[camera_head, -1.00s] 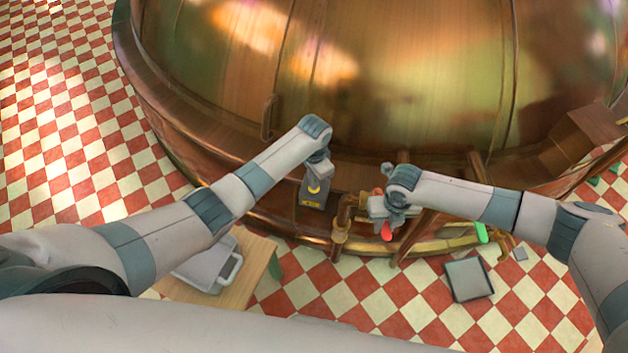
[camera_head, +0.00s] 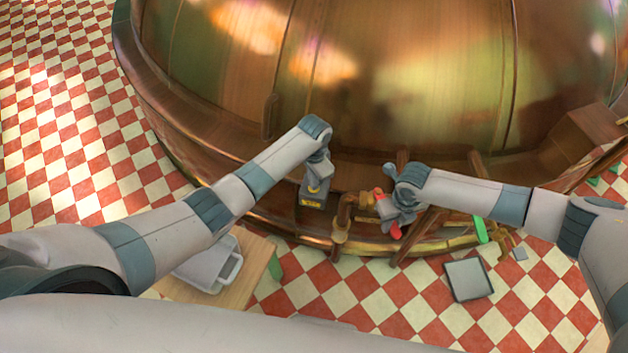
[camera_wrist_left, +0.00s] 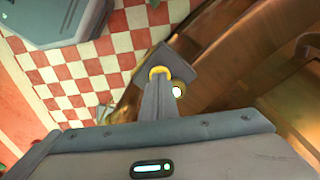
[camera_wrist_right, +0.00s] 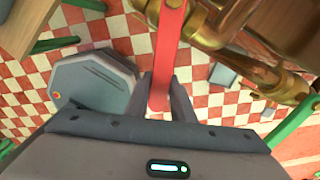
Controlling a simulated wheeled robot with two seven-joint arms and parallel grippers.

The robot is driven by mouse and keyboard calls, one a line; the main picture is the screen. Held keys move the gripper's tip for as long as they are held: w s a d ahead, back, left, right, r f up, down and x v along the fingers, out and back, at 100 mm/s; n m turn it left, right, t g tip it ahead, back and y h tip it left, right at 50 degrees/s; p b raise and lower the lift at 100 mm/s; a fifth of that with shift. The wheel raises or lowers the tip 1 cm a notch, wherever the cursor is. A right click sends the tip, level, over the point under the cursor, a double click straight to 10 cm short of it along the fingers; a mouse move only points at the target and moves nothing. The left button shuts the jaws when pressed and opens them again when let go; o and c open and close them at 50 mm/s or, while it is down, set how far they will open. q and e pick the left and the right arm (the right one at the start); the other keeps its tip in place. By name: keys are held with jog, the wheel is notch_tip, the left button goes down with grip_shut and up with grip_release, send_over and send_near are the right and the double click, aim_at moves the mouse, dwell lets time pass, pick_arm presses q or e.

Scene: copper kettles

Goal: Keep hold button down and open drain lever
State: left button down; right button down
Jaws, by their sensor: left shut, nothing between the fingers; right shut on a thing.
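The hold button (camera_head: 313,188) is a yellow round on a dark box (camera_head: 312,201) at the kettle's lower edge. My left gripper (camera_wrist_left: 158,82) is shut and empty, with its fingertips against the button, where a yellow ring (camera_wrist_left: 159,71) shows around them. The tips hide how far the button is pressed. The red drain lever (camera_head: 380,196) is beside the brass pipework; it also shows in the right wrist view (camera_wrist_right: 170,40). My right gripper (camera_wrist_right: 163,92) is shut on the lever, whose lower end sticks out below the fingers. The lever looks slanted in the head view.
The copper kettle (camera_head: 400,80) fills the back. A brass pipe (camera_head: 343,215) stands between my two grippers. A green lever (camera_head: 481,230) is to the right. A grey square tray (camera_head: 468,279) lies on the checkered floor, and a wooden table (camera_head: 245,285) stands at lower left.

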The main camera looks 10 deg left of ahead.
jog(key=shift+w+d+n, duration=0.6)
jog(key=shift+d+n, duration=0.25)
jog(key=shift+n, duration=0.25)
jog(key=c, duration=1.4)
grip_release()
jog(key=shift+o, duration=0.2)
jog(key=shift+r, duration=0.1)
pick_arm(q)
notch_tip(320, 180, up, 16)
jog(key=p, duration=0.9)
pick_arm(e)
notch_tip(320, 180, up, 9)
